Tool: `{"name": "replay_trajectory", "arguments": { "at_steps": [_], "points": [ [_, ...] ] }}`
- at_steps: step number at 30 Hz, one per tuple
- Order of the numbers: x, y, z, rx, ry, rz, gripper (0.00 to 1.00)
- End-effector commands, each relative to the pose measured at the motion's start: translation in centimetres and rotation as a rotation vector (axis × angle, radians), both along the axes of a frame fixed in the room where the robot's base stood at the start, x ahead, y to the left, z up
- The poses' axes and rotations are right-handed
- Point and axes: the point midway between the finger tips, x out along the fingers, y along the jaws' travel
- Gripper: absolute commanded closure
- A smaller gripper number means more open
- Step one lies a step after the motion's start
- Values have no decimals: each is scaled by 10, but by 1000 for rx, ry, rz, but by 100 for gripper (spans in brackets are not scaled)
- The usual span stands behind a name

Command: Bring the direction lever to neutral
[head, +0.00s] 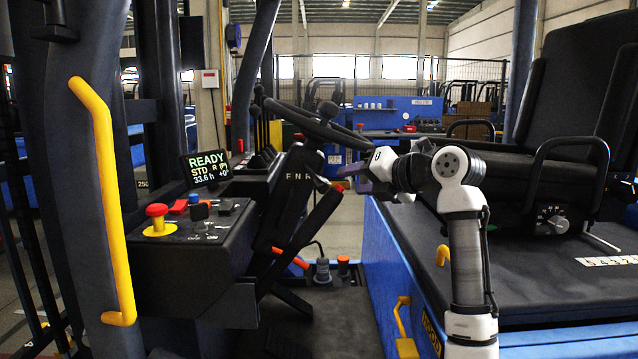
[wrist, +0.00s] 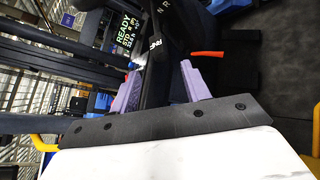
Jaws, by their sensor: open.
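The direction lever cannot be singled out with certainty; the column's F N R lettering (head: 300,177) shows beside the steering wheel. The display (head: 207,167) reads READY, STD, R, 0%. My gripper (head: 362,186) is right of the column, just below the steering wheel (head: 318,125). In the wrist view my gripper (wrist: 160,68) is open, its lilac fingers apart. A dark bar with a pale marking (wrist: 154,46) shows between them; I cannot tell whether they touch it. The display (wrist: 127,30) also shows there.
A console with a red stop button (head: 157,210) stands left. An orange-red handle (head: 290,257) sits low by the column. The seat (head: 520,165) and blue body (head: 385,265) are right. A yellow grab bar (head: 108,190) is far left.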

Motion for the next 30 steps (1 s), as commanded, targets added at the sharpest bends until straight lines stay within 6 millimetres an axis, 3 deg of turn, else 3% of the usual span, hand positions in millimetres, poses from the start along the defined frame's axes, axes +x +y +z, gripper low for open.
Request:
{"name": "replay_trajectory", "arguments": {
  "at_steps": [9,15,29,30],
  "points": [
    [49,45,-17,0,3,1,53],
    [71,65,-26,1,3,1,53],
    [80,73,-31,0,0,-2,53],
    [80,73,-31,0,0,-2,57]
  ]
}}
